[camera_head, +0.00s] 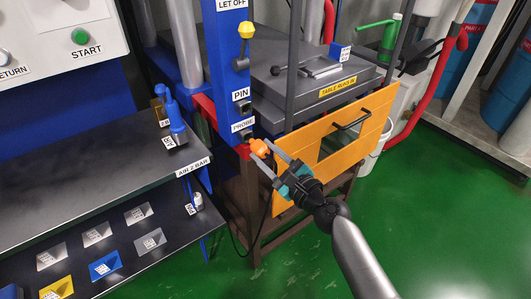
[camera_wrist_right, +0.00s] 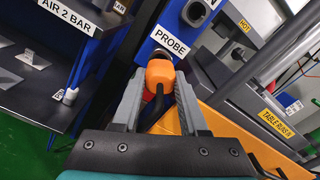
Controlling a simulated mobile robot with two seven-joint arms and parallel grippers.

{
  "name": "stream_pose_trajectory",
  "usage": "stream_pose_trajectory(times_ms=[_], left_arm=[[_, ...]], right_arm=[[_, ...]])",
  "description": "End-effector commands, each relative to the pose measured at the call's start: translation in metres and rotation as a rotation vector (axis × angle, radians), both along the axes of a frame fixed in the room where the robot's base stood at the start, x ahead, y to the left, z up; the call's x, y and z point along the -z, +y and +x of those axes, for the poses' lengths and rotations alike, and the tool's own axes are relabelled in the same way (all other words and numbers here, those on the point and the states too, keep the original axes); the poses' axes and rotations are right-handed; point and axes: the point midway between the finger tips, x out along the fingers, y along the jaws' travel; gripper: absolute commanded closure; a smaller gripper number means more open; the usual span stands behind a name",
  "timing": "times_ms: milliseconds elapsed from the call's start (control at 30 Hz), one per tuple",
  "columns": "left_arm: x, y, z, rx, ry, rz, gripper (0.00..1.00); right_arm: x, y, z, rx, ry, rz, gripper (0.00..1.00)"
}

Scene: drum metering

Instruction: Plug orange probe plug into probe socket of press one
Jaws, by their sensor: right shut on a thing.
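The orange probe plug (camera_head: 260,148) is between the fingers of my right gripper (camera_head: 264,157), which is shut on it. It also shows in the right wrist view (camera_wrist_right: 160,75), with a dark cable running back from it between the fingers. The probe socket (camera_head: 246,134) is a dark fitting below the PROBE label on the blue column (camera_head: 236,60). The plug is right at the socket, slightly right of and below it in the head view. In the right wrist view the plug mostly hides the socket. I cannot tell whether it has entered. My left gripper is not in view.
The PIN fitting (camera_head: 244,107) sits just above the PROBE label. An orange guard panel (camera_head: 357,130) with a black handle stands right beside my gripper. A dark shelf (camera_head: 80,150) with the AIR 2 BAR label lies left. Green floor is open at lower right.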

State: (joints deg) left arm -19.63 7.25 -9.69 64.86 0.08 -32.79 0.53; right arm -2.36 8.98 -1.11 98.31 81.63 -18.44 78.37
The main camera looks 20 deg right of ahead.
Motion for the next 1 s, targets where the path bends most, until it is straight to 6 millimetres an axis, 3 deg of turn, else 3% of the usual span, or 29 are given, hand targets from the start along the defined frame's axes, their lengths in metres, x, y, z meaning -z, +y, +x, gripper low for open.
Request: stream_pose_trajectory(times_ms=[1000], left_arm=[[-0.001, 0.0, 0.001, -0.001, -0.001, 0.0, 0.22]], right_arm=[[-0.001, 0.006, 0.015, 0.0, -0.001, 0.0, 1.0]])
